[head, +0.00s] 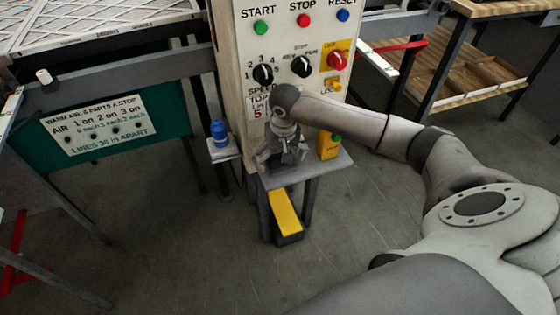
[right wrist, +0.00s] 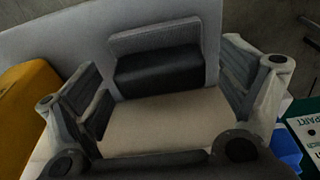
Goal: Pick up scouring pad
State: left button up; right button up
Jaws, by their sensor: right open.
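A block with a light grey top edge and a dark face (right wrist: 158,65), which looks like the scouring pad, sits on the grey shelf in the right wrist view. It lies between the two spread fingers of my right gripper (right wrist: 163,95), with gaps on both sides. In the head view my right gripper (head: 284,158) points down just above the shelf (head: 322,166) at the foot of the control panel. There the gripper mostly hides the pad. My left gripper is not in view.
The cream control panel (head: 262,40) stands right behind the gripper. A yellow box (head: 328,146) stands on the shelf to the right. A blue bottle (head: 219,133) stands on a small side ledge to the left. A yellow-topped pedal (head: 285,213) is below. The floor in front is clear.

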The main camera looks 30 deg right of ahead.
aim_at(279, 154)
jog(key=c, duration=1.1)
jog(key=shift+r, duration=0.1)
jog(key=shift+r+p, duration=0.3)
jog(key=shift+r, duration=0.25)
notch_tip(279, 154, up, 3)
jog(key=shift+f+p, duration=0.2)
jog(key=shift+p, duration=0.4)
jog(key=s+a+r+p, duration=0.2)
jog(key=s+r, duration=0.1)
jog(key=s, duration=0.1)
jog(key=s+a+r+p, duration=0.2)
jog(key=s+a+r, duration=0.1)
jog(key=s+a+r+p, duration=0.2)
jog(key=s+r, duration=0.1)
jog(key=s, duration=0.1)
jog(key=shift+s+a+r, duration=0.1)
jog(key=shift+s+a, duration=0.25)
